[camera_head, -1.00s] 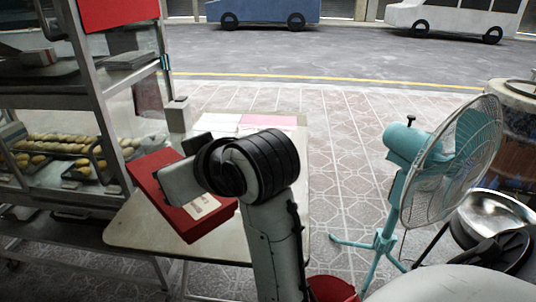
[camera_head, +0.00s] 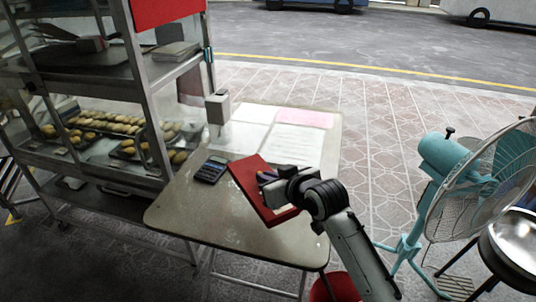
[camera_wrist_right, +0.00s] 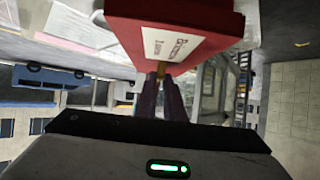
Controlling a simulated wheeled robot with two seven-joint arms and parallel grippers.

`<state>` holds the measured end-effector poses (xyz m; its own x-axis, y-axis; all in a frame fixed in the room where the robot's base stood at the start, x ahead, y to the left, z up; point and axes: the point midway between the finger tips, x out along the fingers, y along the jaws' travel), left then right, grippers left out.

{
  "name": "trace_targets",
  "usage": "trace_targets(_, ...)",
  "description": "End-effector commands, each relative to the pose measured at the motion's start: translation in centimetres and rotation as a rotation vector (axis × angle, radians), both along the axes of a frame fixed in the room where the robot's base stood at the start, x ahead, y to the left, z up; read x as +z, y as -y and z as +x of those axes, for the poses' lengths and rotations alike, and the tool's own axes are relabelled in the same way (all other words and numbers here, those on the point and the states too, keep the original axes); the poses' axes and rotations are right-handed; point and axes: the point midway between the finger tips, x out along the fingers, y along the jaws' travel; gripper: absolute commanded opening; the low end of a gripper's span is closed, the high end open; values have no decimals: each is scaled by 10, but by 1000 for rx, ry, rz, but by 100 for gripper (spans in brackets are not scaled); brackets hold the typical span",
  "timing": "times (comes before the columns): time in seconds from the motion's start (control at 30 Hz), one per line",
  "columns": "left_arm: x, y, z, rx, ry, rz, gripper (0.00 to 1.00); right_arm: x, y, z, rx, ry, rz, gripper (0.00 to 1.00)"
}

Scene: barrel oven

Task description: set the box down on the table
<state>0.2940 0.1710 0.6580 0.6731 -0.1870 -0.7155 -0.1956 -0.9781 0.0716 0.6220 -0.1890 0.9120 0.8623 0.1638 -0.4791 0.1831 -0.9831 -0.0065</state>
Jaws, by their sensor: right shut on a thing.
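The red box (camera_head: 249,175) is tilted in the picture, over the middle of the table (camera_head: 180,213). My right gripper (camera_head: 272,179) is shut on it from the right side. I cannot tell whether the box's underside touches the table. In the right wrist view the box (camera_wrist_right: 195,55) with its white label is at the top, and the gripper's fingers (camera_wrist_right: 163,88) meet its near edge. My left gripper is in neither view.
A dark calculator (camera_head: 211,170) lies on the table left of the box. Papers (camera_head: 285,135) lie at its back, beside a small grey box (camera_head: 217,107). A shelf rack with buns (camera_head: 120,123) stands left, a teal fan (camera_head: 465,170) right. The table's front left is bare.

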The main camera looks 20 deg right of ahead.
Motion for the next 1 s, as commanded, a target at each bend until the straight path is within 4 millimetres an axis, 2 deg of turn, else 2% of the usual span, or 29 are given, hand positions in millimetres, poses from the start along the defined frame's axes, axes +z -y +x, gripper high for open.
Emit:
trace_targets(0.2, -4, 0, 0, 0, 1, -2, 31, -45, 0, 0, 0, -4, 1, 0)
trace_targets(0.43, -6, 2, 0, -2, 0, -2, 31, -68, 0, 1, 0, 0, 0, 0)
trace_targets(0.6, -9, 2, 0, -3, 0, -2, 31, -93, 0, 0, 0, -1, -1, 0)
trace_targets(0.7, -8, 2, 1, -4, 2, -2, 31, -100, 0, 1, 0, 2, 0, 0)
trace_targets(1.0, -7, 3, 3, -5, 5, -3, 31, -101, 0, 1, 0, 2, 0, 0)
